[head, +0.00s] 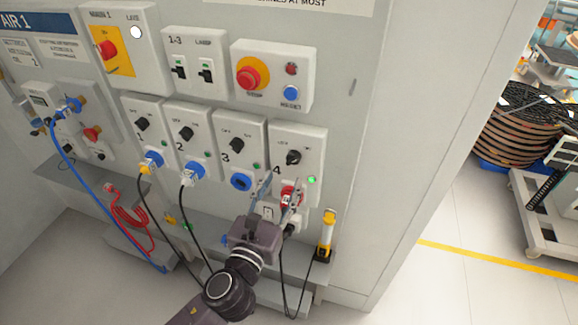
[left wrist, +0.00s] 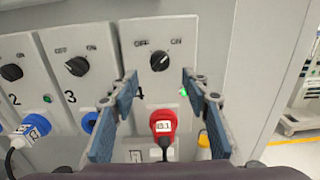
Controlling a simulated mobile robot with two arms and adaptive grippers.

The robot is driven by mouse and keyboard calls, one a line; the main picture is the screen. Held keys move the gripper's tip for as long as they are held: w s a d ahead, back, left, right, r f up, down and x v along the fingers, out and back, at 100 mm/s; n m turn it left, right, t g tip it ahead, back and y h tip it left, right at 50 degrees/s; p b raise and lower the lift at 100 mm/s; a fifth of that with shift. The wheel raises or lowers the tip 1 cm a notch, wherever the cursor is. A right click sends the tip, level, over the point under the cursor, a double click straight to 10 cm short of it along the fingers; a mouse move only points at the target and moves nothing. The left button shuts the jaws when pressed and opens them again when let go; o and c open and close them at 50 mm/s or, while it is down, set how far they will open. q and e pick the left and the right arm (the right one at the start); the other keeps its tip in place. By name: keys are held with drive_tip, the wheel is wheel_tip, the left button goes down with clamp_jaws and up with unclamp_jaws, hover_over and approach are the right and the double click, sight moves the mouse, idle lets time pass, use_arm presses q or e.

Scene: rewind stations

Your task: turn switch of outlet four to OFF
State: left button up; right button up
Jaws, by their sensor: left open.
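Outlet four's panel (head: 312,140) is the rightmost of the numbered panels on the grey cabinet. Its black rotary switch (head: 293,157) also shows in the left wrist view (left wrist: 159,60), marked OFF at left and ON at right; its pointer leans toward ON. The green lamp (head: 311,180) beside it is lit. A red plug (left wrist: 163,122) with a white label sits in the outlet below. My left gripper (head: 283,188) is open and empty, its fingers spread below the switch and in front of the red plug. In the wrist view the fingers flank the switch and plug without gripping.
Outlet three (head: 240,182) is empty. Outlets one and two hold plugs with black cables. Above is a box with a red stop button (head: 252,74) and a blue button (head: 291,93). A yellow-and-black tool (head: 326,238) stands at lower right. The floor right of the cabinet is clear nearby.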

sight(291, 164)
use_arm(q)
drive_tip(key=p+x, duration=0.1)
drive_tip(key=x, duration=0.5)
drive_tip(key=shift+w, duration=0.25)
use_arm(e)
drive_tip(key=shift+s+d+r, duration=0.1)
drive_tip(key=shift+d+r, duration=0.45)
drive_tip(key=shift+r, duration=0.1)
use_arm(q)
drive_tip(key=shift+c, duration=0.2)
drive_tip(key=c, duration=1.1)
